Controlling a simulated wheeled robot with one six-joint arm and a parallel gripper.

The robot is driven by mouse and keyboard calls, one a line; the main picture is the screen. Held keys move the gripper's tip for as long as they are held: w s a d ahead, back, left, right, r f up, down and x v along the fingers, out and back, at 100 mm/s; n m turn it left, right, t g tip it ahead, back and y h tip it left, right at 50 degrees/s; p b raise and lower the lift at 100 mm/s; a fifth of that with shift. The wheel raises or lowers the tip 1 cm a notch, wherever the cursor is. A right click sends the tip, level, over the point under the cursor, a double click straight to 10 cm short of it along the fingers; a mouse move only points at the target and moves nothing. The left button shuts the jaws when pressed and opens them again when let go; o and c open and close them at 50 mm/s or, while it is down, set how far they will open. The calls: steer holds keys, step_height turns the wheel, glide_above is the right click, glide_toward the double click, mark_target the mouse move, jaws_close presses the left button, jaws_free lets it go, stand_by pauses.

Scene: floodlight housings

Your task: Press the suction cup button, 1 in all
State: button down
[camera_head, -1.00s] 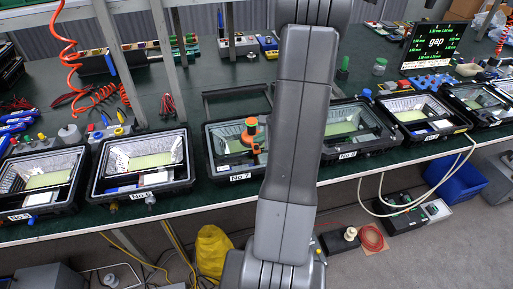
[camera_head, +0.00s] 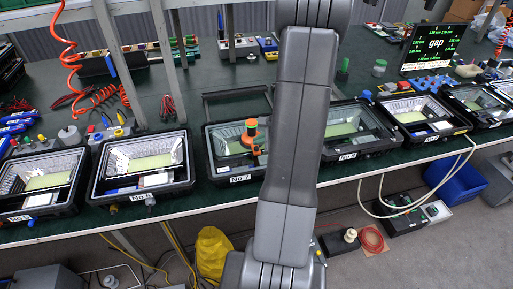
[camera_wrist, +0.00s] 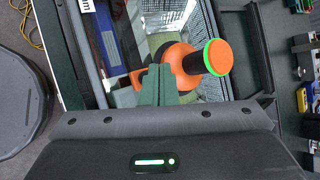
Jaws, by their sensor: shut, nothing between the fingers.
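The suction cup (camera_head: 250,133) is orange with a dark handle and stands in the floodlight housing labelled No 7 (camera_head: 228,178). It also shows in the wrist view (camera_wrist: 183,62), with a bright green ring around the orange end of its handle. My gripper (camera_wrist: 158,68) is shut and empty, its green fingertips pointing at the cup's orange body. The fingertips overlap the body's left part in the picture; I cannot tell whether they touch it. I cannot make out the button apart from the orange end. In the head view my arm hides the gripper.
More floodlight housings stand in a row on the green bench, No 6 (camera_head: 143,163) to the left and No 8 (camera_head: 362,126) to the right. An open frame (camera_wrist: 262,50) of the housing rises beside the cup. A monitor (camera_head: 434,44) stands at the back right.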

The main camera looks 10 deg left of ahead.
steer(key=shift+f, duration=0.2)
stand_by(0.6)
steer(key=shift+f+b, duration=0.2)
steer(key=shift+b, duration=0.35)
steer(key=shift+f+b, duration=0.5)
stand_by(0.5)
steer(key=shift+r, duration=0.15)
steer(key=shift+r+p, duration=0.6)
steer(key=shift+r, duration=0.15)
steer(key=shift+r+p, duration=1.8)
steer(key=shift+r, duration=0.7)
steer(key=shift+r, duration=0.1)
